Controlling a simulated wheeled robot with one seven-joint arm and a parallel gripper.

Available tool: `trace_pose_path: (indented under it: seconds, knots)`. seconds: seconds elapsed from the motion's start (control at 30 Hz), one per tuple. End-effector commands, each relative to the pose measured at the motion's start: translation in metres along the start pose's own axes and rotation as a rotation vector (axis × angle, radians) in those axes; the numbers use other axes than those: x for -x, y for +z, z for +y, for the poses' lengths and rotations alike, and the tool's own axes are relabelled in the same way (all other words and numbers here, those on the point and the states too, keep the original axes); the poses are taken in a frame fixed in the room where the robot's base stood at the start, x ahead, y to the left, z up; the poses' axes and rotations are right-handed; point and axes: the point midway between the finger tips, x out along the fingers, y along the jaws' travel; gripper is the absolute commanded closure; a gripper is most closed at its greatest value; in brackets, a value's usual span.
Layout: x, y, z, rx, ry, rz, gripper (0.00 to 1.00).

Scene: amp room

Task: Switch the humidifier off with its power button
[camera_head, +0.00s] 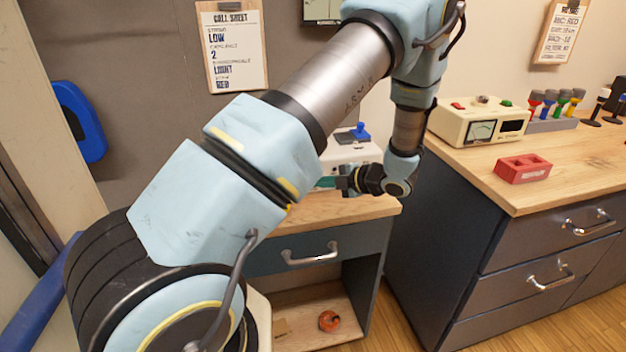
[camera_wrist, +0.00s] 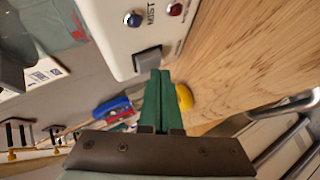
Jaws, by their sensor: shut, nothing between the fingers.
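The humidifier is a cream box (camera_head: 352,153) on the wooden top of the middle cabinet, partly hidden behind my arm. In the wrist view its front panel (camera_wrist: 115,38) carries a blue round part (camera_wrist: 133,19) beside the word MIST, a red round part (camera_wrist: 175,9) and a grey square button (camera_wrist: 148,60). The label by the grey button is not readable. My gripper (camera_head: 325,182) is shut and empty at the humidifier's front. Its green fingertips (camera_wrist: 159,75) are right by the grey button; I cannot tell whether they touch it.
A cream meter box (camera_head: 478,122) and a red block (camera_head: 522,168) stand on the right counter (camera_head: 570,160). A drawer handle (camera_head: 309,255) sticks out below the humidifier. A yellow round object (camera_wrist: 184,97) shows beside my fingers. An orange-red round object (camera_head: 329,320) lies on the lower shelf.

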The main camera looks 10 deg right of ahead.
Motion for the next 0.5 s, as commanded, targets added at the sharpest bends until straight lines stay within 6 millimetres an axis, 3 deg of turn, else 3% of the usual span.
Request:
trace_pose_path:
  seconds: [0.2, 0.5]
  knots:
    - [0.002, -0.001, -0.002, -0.001, 0.0, 0.0, 1.0]
    - [0.022, -0.016, -0.016, -0.003, 0.0, 0.0, 1.0]
